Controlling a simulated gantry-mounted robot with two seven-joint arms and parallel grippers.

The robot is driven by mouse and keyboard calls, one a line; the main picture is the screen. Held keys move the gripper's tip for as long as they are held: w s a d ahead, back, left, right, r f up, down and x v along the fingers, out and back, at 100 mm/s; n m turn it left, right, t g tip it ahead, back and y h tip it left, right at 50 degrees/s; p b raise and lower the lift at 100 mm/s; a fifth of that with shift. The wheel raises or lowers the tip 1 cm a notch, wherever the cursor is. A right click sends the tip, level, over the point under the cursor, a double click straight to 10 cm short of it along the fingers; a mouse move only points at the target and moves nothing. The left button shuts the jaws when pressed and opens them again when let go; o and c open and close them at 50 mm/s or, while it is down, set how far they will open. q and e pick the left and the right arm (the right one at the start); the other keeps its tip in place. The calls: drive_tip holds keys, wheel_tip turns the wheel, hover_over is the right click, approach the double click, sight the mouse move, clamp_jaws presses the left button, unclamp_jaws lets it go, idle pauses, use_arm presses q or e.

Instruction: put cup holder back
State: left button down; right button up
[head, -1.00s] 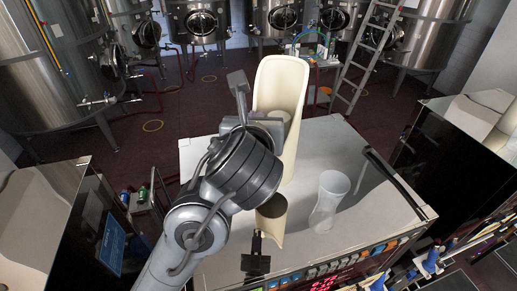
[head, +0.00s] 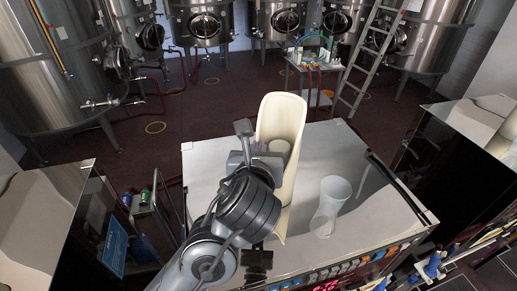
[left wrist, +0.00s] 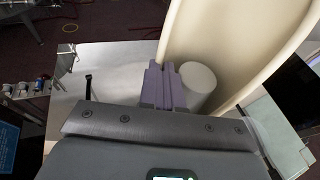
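A tall cream, curved cup holder (head: 281,120) stands nearly upright at the left-middle of the grey machine top; it fills the upper right of the left wrist view (left wrist: 240,45). A white cylinder (left wrist: 198,85) shows against its inner side. My left gripper (head: 264,150) is at the holder's left side, and its purple fingers (left wrist: 163,80) sit close together beside the white cylinder. The holder moves with this gripper, so the fingers look shut on it, though the contact is hidden. My wrist hides part of the holder's lower end. My right gripper is not in view.
A black fitting (head: 257,260) is at the front edge, partly behind my arm. The machine top's right part is clear.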

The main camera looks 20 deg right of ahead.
use_arm(q)
drive_tip(key=c, duration=1.8)
unclamp_jaws()
drive_tip(key=shift+f, duration=0.15)
drive_tip(key=o, duration=0.5)
drive_tip(key=shift+c, duration=0.2)
drive_tip(key=shift+s+r, duration=0.1)
drive_tip(key=shift+r, duration=0.1)
drive_tip(key=b+v, duration=0.2)
drive_tip(key=v, duration=0.9)
drive_tip(key=shift+s+a, duration=0.15)
drive_tip(key=shift+s, duration=0.2)
drive_tip(key=shift+r, duration=0.15)
